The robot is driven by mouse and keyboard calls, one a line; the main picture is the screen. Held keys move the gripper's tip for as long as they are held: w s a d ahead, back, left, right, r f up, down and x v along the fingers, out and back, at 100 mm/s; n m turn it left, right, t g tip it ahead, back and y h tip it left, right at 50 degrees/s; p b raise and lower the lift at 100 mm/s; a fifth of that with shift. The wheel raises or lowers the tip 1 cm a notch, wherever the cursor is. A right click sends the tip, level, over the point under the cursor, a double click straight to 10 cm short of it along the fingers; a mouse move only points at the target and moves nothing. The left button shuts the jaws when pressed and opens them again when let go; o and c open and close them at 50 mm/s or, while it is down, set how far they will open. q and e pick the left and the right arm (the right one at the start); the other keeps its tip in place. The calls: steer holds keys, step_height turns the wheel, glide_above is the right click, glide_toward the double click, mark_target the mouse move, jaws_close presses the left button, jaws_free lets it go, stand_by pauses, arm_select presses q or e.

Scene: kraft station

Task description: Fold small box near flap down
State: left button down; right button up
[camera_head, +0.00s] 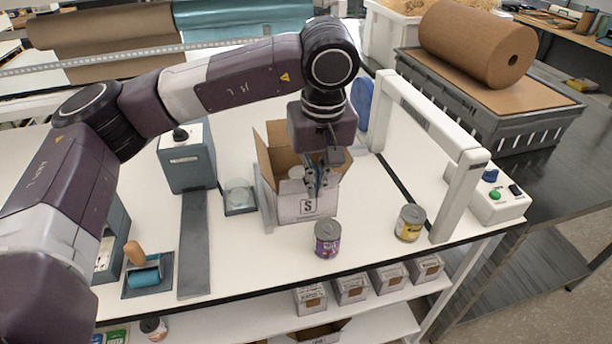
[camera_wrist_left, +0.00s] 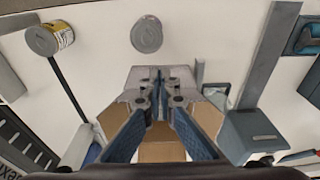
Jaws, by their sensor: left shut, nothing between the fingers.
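The small box (camera_head: 300,207) stands on the white table, its near wall marked with an S. Its brown-lined left (camera_head: 264,160) and far flaps stand up; the right flap is partly behind my gripper. My left gripper (camera_head: 318,192) points down over the box's near side, shut and empty, its tips close to the near wall's top. In the left wrist view the box (camera_wrist_left: 160,150) lies below the fingers (camera_wrist_left: 160,88), with brown flaps spread at both sides. The near flap is largely hidden by the fingers; I cannot tell its angle or whether they touch it. My right gripper is out of view.
A purple-labelled can (camera_head: 327,238) stands just in front of the box, a yellow-labelled can (camera_head: 410,223) to its right. A white arch (camera_head: 430,125) stands at the right; a grey-blue dispenser (camera_head: 187,160) stands at the left. Small boxes sit on the shelf below.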

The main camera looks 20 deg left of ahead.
arm_select(q)
steer(key=shift+w+a+r, duration=0.1)
steer(key=shift+w+a, duration=0.35)
steer(key=shift+w, duration=0.3)
steer(key=shift+w+a, duration=0.5)
steer(key=shift+w, duration=0.2)
steer(key=shift+w+a+r, duration=0.1)
steer(key=shift+w+a, duration=0.35)
steer(key=shift+w, duration=0.3)
steer(key=shift+w+f, duration=0.1)
steer(key=shift+a, duration=0.1)
steer(key=shift+w+a+f, duration=0.25)
steer(key=shift+w+a, duration=0.15)
steer(key=shift+w, duration=0.25)
steer(key=shift+w+a+f, duration=0.25)
steer(key=shift+w+a, duration=0.1)
steer(key=shift+w, duration=0.25)
steer(key=shift+f, duration=0.1)
